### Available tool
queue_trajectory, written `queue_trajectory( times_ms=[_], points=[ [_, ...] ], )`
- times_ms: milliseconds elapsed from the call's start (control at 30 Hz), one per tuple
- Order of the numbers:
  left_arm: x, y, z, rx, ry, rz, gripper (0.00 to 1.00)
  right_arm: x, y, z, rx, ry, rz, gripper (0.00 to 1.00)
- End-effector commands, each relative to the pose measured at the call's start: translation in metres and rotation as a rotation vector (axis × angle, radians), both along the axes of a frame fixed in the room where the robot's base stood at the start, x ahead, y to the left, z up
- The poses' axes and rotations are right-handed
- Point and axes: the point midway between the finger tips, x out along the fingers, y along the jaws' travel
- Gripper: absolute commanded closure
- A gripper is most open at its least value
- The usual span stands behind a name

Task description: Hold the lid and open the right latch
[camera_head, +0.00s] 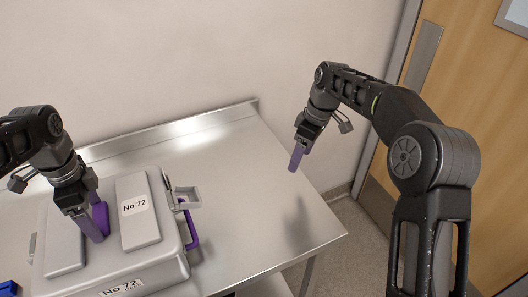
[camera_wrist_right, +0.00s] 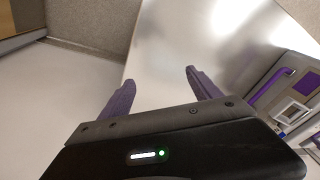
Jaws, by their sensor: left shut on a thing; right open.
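A grey metal case lid (camera_head: 150,262) with "No 72" labels lies on the table at the lower left. My left gripper (camera_head: 98,222) is shut on the purple handle (camera_head: 101,216) on top of the lid. The right latch (camera_head: 187,198), a silver frame, sticks out from the case's right side; it also shows at the right edge of the right wrist view (camera_wrist_right: 292,112). I cannot tell whether it is hooked. My right gripper (camera_head: 296,158) is open and empty, above the table's right part, well apart from the latch. Its purple fingers show spread in the wrist view.
A purple side handle (camera_head: 191,228) sits just below the latch. The steel table (camera_head: 250,190) is clear right of the case, with a raised back edge. A blue object (camera_head: 8,288) is at the lower left corner. A wooden door (camera_head: 480,120) stands at right.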

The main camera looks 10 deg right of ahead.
Motion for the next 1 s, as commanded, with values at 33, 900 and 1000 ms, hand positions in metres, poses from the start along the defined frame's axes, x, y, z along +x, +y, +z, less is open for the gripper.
queue_trajectory(
  times_ms=[33, 900, 1000],
  points=[
    [0.0, 0.0, 0.0, 0.0, -0.001, 0.0, 0.91, 0.0, 0.0, 0.0, 0.0, 0.0, 0.0, 0.27],
    [0.0, 0.0, 0.0, 0.0, -0.001, 0.0, 0.91, -0.123, 0.134, -0.075, 0.701, 0.446, -0.104, 0.57],
    [0.0, 0.0, 0.0, 0.0, -0.001, 0.0, 0.91, -0.153, 0.168, -0.072, 0.959, 0.584, -0.222, 0.57]
  ],
)
